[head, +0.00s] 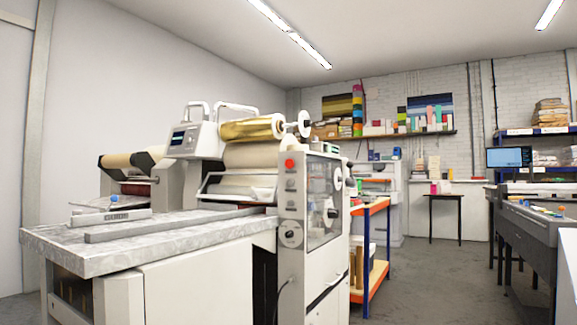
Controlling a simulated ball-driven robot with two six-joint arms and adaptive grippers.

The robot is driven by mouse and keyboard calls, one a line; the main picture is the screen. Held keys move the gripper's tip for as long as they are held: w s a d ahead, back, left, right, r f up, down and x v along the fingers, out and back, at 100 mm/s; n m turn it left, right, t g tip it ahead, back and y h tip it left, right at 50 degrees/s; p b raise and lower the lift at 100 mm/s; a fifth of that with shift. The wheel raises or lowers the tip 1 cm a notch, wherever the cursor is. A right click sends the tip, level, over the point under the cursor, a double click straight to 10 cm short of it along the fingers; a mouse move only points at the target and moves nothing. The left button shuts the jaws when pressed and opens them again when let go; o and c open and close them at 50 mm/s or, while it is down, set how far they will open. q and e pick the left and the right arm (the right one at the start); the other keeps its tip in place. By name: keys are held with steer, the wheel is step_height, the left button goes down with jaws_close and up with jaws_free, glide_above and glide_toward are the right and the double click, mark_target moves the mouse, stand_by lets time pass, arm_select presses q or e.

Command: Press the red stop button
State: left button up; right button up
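The red stop button (290,163) is a small round red knob. Nothing covers the button. Neither of my grippers shows in the head view.
The machine's metal-topped feed table (150,236) fills the lower left. Open grey floor (430,265) runs right of the machine, past an orange and blue shelf cart (372,270). A long dark machine (535,232) with a monitor (509,157) bounds the right side.

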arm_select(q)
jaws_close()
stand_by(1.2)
